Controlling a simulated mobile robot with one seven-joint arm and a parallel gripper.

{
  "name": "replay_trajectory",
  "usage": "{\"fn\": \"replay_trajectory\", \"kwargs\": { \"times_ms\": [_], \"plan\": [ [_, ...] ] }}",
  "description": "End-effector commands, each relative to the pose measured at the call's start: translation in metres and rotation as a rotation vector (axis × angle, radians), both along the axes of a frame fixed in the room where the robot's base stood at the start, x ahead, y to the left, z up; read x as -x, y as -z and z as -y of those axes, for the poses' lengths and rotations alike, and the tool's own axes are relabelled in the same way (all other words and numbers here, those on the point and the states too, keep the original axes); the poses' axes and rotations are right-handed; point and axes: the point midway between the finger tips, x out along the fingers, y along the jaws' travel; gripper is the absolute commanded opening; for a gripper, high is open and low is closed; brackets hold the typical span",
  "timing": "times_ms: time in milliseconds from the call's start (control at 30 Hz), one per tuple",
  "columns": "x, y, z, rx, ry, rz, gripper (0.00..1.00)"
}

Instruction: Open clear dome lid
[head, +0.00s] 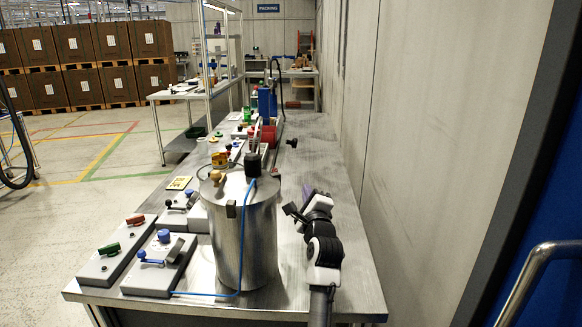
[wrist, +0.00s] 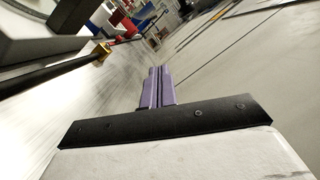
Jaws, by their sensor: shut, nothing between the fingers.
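In the head view a shiny metal drum (head: 243,240) stands upright on the metal bench, with a wooden knob (head: 215,176) and a black fitting (head: 253,165) on top. My gripper (wrist: 158,72) shows in the wrist view as two purple fingers close together, with nothing held. In the head view my arm reaches up from the bench's front right, and its dark end is to the right of the drum, apart from it.
Grey control boxes with a green-and-red handle pair (head: 120,240) and a blue lever (head: 150,258) sit left of the drum. A blue hose (head: 215,294) runs along the bench front. Coloured items crowd the back. A wall (head: 420,120) bounds the right side.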

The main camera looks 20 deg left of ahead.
Motion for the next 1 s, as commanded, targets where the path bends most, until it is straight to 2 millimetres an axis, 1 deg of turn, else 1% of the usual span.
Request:
{"fn": "replay_trajectory", "kwargs": {
  "times_ms": [33, 100, 200, 367, 700, 900, 933, 1000],
  "plan": [
    [-0.004, 0.002, -0.004, -0.057, -0.016, -0.028, 0.0],
    [-0.007, 0.004, -0.007, -0.117, -0.03, -0.059, 0.0],
    [-0.01, 0.005, -0.01, -0.159, -0.041, -0.08, 0.0],
    [-0.022, 0.002, -0.015, -0.167, -0.043, -0.083, 0.0],
    [-0.071, -0.008, -0.04, -0.164, -0.041, -0.081, 0.0],
    [-0.096, -0.011, -0.053, -0.162, -0.041, -0.081, 0.0],
    [-0.099, -0.012, -0.054, -0.162, -0.04, -0.081, 0.0],
    [-0.094, -0.023, -0.067, -0.163, -0.045, -0.08, 0.0]
  ]
}}
